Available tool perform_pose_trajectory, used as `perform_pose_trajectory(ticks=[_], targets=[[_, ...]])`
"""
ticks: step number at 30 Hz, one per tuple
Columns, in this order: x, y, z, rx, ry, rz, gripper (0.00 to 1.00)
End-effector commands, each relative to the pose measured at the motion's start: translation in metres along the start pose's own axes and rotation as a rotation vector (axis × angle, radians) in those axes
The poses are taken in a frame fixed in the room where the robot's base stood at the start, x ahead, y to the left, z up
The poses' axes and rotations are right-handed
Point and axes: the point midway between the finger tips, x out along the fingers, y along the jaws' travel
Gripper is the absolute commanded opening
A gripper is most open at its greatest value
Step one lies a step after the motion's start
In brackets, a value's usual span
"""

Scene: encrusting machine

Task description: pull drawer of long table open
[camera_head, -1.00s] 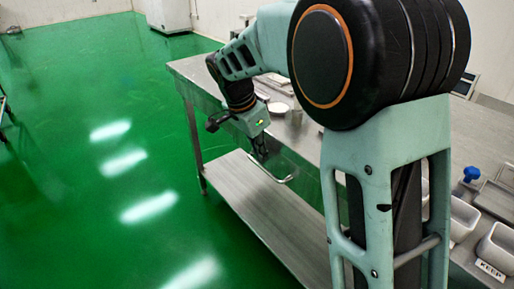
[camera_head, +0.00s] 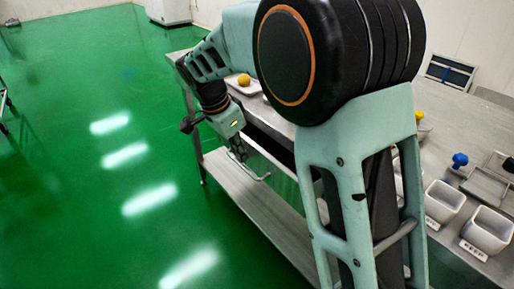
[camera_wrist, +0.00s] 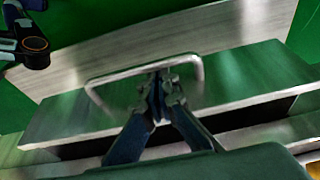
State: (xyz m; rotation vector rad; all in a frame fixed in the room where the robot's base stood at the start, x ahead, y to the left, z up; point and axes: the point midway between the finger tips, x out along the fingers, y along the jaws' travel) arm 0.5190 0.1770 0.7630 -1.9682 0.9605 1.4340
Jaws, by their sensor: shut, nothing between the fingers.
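The long table (camera_head: 447,105) is metal, with a drawer under its top on the side facing the green floor. The drawer front (camera_wrist: 235,85) stands out from the table edge, with a dark gap (camera_wrist: 85,148) behind it. The drawer's metal loop handle (camera_wrist: 100,80) spans the middle of the wrist view; its end also shows in the head view (camera_head: 262,178). My gripper (camera_wrist: 159,82) is shut, its fingertips within the loop's outline and close to the bar. Contact with the bar cannot be made out. In the head view, my gripper (camera_head: 240,155) is beside the handle.
A lower shelf (camera_head: 240,192) runs under the table. On top are a yellow-orange round item (camera_head: 243,79), white bins (camera_head: 443,200) and a blue-knobbed item (camera_head: 460,160). Green floor (camera_head: 80,200) is open to the left. My arm hides part of the table.

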Motion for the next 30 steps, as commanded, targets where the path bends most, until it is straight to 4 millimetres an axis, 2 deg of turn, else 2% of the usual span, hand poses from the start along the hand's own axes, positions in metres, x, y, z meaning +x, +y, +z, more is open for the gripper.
perform_pose_trajectory(ticks=[1, 6, 15, 21, 25, 30], targets=[[-0.006, -0.004, 0.016, -0.009, -0.002, -0.001, 0.00], [-0.023, -0.006, 0.072, -0.011, -0.002, -0.001, 0.00], [-0.051, -0.005, 0.157, -0.007, -0.001, 0.000, 0.00], [-0.063, -0.006, 0.193, -0.005, -0.001, 0.000, 0.00], [-0.067, -0.006, 0.206, -0.003, -0.001, 0.001, 0.00], [-0.069, -0.006, 0.213, -0.001, -0.001, 0.001, 0.00]])
